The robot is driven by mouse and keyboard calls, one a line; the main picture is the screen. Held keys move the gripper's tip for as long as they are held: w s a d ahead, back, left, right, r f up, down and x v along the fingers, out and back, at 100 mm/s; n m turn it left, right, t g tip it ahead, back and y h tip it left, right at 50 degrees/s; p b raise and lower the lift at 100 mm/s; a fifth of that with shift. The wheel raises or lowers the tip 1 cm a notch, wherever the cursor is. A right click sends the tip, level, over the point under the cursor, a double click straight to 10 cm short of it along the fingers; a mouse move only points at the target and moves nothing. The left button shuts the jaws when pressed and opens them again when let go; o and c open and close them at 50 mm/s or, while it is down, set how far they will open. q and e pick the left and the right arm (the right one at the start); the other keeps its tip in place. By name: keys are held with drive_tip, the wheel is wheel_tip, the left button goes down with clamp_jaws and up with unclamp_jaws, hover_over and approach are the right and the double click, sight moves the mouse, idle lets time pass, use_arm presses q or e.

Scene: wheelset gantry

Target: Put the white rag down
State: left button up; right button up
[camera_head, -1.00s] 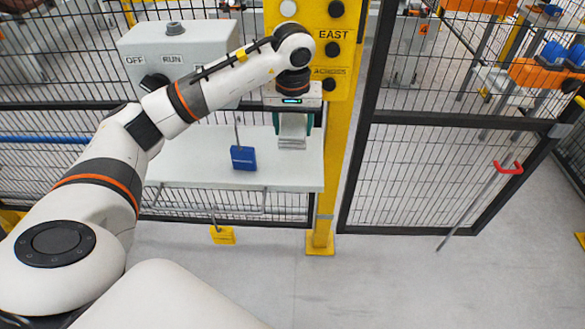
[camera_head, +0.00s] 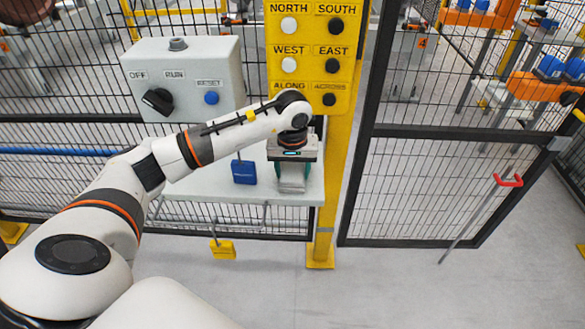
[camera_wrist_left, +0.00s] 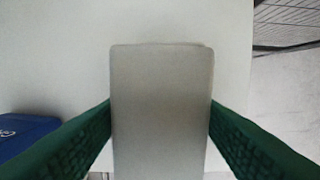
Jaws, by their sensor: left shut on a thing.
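The white rag (camera_wrist_left: 162,110) is a pale grey-white folded block between the two green fingers of my left gripper (camera_wrist_left: 160,135) in the left wrist view. In the head view my left gripper (camera_head: 291,172) points down over the right end of the white shelf (camera_head: 215,185), shut on the rag (camera_head: 291,184). The rag's lower end is close to the shelf top; I cannot tell whether it touches. My right gripper is not in view.
A control box (camera_head: 185,75) and a yellow button post (camera_head: 335,150) stand behind. A mesh gate (camera_head: 430,185) is to the right.

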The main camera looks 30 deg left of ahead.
sight(293, 173)
use_arm(q)
drive_tip(key=shift+f, duration=0.15)
drive_tip(key=o, duration=0.9)
drive_tip(key=r, duration=0.8)
drive_tip(key=s+r, duration=0.1)
drive_tip(key=r, duration=0.3)
drive_tip(key=shift+s+d+r, duration=0.1)
drive_tip(key=shift+d+r, duration=0.1)
drive_tip(key=shift+d, duration=0.15)
drive_tip(key=shift+d+f, duration=0.1)
